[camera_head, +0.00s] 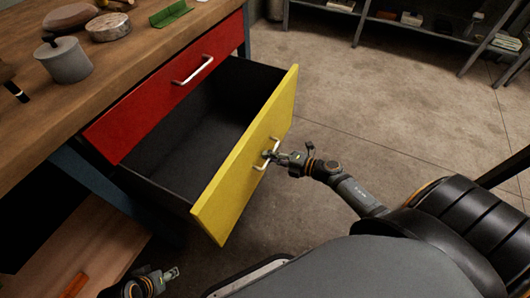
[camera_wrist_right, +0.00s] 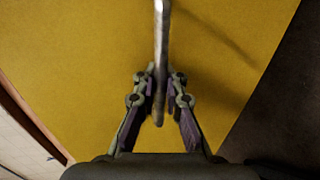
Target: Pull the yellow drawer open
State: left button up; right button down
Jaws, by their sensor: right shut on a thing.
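The yellow drawer (camera_head: 247,158) stands well out from the workbench, and its dark inside (camera_head: 200,125) looks empty. Its silver bar handle (camera_head: 267,153) is on the yellow front. My right gripper (camera_head: 270,155) is shut on this handle. In the right wrist view, the handle (camera_wrist_right: 161,50) runs down between the two fingers of the right gripper (camera_wrist_right: 160,95), with the yellow front (camera_wrist_right: 80,60) behind. My left gripper (camera_head: 172,273) is low at the bottom left, apart from the drawer; its jaw opening is too small to tell.
A red drawer (camera_head: 150,100) with a silver handle is shut above the yellow one. The wooden bench top (camera_head: 135,55) holds a grey pot (camera_head: 65,62), a round tin (camera_head: 108,27) and a green bracket (camera_head: 171,13). Open concrete floor (camera_head: 380,100) lies to the right; shelves stand behind.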

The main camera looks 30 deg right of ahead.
pick_arm(q)
jog(key=shift+s+d+r, duration=0.1)
jog(key=shift+s+d, duration=0.1)
jog(key=shift+s, duration=0.1)
pick_arm(e)
jog(key=shift+s+d+r, duration=0.1)
jog(key=shift+s+d, duration=0.3)
jog(key=shift+s, duration=0.05)
jog(key=c, duration=1.7)
grip_release()
jog(key=v, duration=1.2)
